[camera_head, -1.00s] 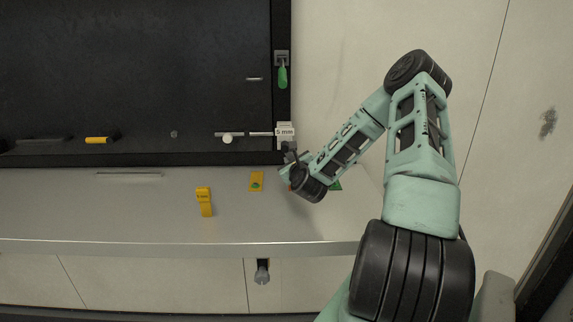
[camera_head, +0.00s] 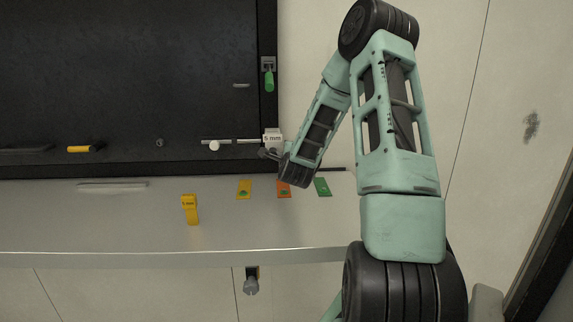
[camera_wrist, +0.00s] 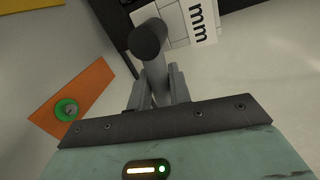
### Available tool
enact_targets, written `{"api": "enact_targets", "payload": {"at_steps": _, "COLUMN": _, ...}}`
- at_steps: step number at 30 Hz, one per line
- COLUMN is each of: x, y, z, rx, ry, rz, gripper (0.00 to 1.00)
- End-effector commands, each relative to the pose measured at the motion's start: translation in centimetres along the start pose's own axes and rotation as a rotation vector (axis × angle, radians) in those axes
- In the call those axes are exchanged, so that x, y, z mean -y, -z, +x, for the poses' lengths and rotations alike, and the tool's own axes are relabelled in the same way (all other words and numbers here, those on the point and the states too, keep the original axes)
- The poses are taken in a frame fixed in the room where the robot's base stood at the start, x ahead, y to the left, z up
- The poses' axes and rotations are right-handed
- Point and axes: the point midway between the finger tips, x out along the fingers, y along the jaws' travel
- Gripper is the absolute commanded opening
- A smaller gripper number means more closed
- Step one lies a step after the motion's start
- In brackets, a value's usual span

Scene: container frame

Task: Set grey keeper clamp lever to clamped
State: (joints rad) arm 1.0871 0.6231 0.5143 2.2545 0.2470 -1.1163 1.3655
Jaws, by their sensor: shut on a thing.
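The grey lever (camera_wrist: 156,72) with a dark round end stands between my gripper's fingers in the wrist view. My gripper (camera_wrist: 158,88) is shut on it. In the head view my gripper (camera_head: 270,154) is at the lower right corner of the dark panel, just below a white block marked 5 mm (camera_head: 272,136). The block's label (camera_wrist: 202,20) shows behind the lever in the wrist view. In the head view the lever is small and mostly hidden by my gripper, so its setting is hard to read there.
A green-handled lever (camera_head: 268,80) hangs on the panel's right edge.

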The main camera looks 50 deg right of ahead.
Motion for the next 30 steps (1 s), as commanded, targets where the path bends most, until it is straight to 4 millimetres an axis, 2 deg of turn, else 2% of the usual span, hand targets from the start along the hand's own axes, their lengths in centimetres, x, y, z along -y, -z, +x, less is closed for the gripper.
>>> {"api": "enact_targets", "payload": {"at_steps": 11, "x": 0.58, "y": -0.05, "z": -0.15, "rx": -0.030, "ry": -0.001, "rz": -0.152, "gripper": 0.00}}
{"api": "enact_targets", "payload": {"at_steps": 27, "x": 0.77, "y": -0.10, "z": -0.18, "rx": -0.033, "ry": -0.001, "rz": -0.175, "gripper": 0.00}}
{"api": "enact_targets", "payload": {"at_steps": 28, "x": 0.77, "y": -0.10, "z": -0.18, "rx": -0.033, "ry": -0.001, "rz": -0.175, "gripper": 0.25}}
{"api": "enact_targets", "payload": {"at_steps": 30, "x": 0.78, "y": -0.10, "z": -0.17, "rx": -0.033, "ry": -0.001, "rz": -0.175, "gripper": 0.39}}
